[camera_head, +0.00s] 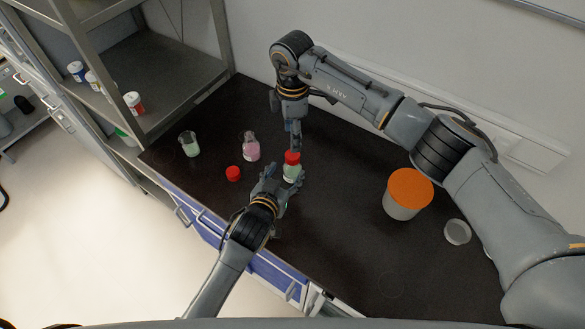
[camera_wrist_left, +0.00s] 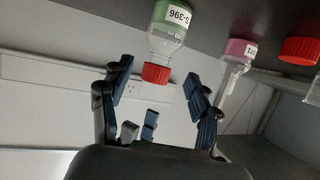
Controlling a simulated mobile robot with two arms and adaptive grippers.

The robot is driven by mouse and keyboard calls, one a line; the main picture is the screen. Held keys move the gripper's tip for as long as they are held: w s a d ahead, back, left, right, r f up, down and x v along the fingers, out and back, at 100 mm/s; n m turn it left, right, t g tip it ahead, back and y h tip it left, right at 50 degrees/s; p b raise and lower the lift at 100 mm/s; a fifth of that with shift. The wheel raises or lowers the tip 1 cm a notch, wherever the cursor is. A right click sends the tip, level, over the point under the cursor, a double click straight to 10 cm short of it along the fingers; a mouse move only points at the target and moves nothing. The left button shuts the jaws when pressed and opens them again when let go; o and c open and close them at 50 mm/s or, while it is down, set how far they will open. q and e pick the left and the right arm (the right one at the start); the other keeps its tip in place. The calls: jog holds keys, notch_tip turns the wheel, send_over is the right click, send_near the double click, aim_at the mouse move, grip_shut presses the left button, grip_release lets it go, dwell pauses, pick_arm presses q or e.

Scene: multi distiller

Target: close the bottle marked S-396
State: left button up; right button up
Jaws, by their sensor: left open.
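The bottle marked S-396 (camera_head: 291,173) stands on the dark bench and holds green liquid. Its label and glass show inverted in the left wrist view (camera_wrist_left: 168,38). A red cap (camera_head: 292,157) sits at its mouth; whether it is screwed tight cannot be told. The cap also shows in the left wrist view (camera_wrist_left: 156,73). My left gripper (camera_head: 283,183) is open beside the bottle, fingers apart on either side of the cap in the wrist view. My right gripper (camera_head: 295,143) points down just above the cap, with its two fingers apart in the left wrist view (camera_wrist_left: 139,131).
A loose red cap (camera_head: 233,173) lies left of the bottle. An orange-topped container (camera_head: 409,190) and a clear dish (camera_head: 457,232) are at the right. Shelving (camera_head: 165,75) borders the left.

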aim_at(291, 165)
pick_arm(q)
jog(key=x, duration=0.6)
jog(key=shift+w, duration=0.2)
grip_shut()
